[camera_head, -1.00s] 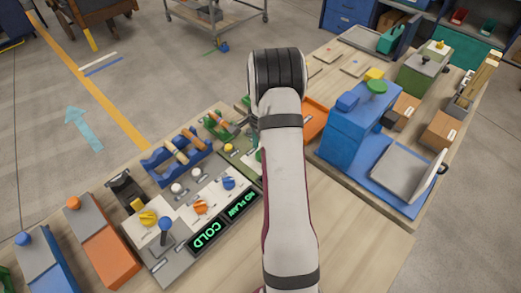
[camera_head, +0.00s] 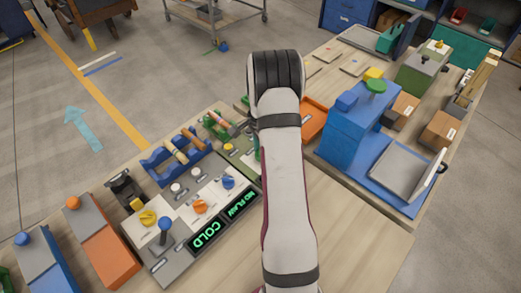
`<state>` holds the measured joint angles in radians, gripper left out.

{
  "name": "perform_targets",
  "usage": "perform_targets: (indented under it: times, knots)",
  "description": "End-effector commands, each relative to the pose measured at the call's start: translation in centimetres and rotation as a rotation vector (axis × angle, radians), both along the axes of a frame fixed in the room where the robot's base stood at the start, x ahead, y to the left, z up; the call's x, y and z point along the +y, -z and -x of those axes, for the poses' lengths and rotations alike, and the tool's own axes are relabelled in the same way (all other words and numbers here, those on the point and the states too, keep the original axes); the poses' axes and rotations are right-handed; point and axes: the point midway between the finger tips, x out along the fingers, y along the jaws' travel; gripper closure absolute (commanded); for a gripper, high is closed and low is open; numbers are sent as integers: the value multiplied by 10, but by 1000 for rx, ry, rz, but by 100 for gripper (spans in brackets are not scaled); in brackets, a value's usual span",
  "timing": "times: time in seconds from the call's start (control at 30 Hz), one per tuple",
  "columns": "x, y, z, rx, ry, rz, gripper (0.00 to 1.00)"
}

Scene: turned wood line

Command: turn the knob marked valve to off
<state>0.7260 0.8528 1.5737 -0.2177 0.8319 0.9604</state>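A light control panel (camera_head: 185,228) stands at the table's front left. It carries a yellow knob (camera_head: 148,217), an orange knob (camera_head: 200,206) and a blue knob (camera_head: 228,182). Their small labels are too small to read, so I cannot tell which is marked valve. Two dark displays sit in front of the knobs: one reads COLD (camera_head: 206,235), the other (camera_head: 238,204) seems to read NO FLAW or NO FLOW. My gripper (camera_head: 241,127) is mostly hidden behind my arm; a grey part shows beyond the panel, near a green rack, apart from the knobs. Its fingers are not clear.
A blue-handled lever (camera_head: 165,228) rises from the panel's front left. A blue rack (camera_head: 175,160) with wooden pieces and a green rack (camera_head: 217,124) stand behind. Orange (camera_head: 100,240) and blue (camera_head: 45,262) boxes lie left. A blue press (camera_head: 350,125) stands right.

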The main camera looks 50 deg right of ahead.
Motion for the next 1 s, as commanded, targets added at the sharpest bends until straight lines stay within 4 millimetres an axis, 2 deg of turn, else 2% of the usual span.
perform_targets:
  times: [0.37,1.0]
  knots:
    - [0,0,0,0,-150,0,100]
    - [0,-1,0,0,-747,-1,100]
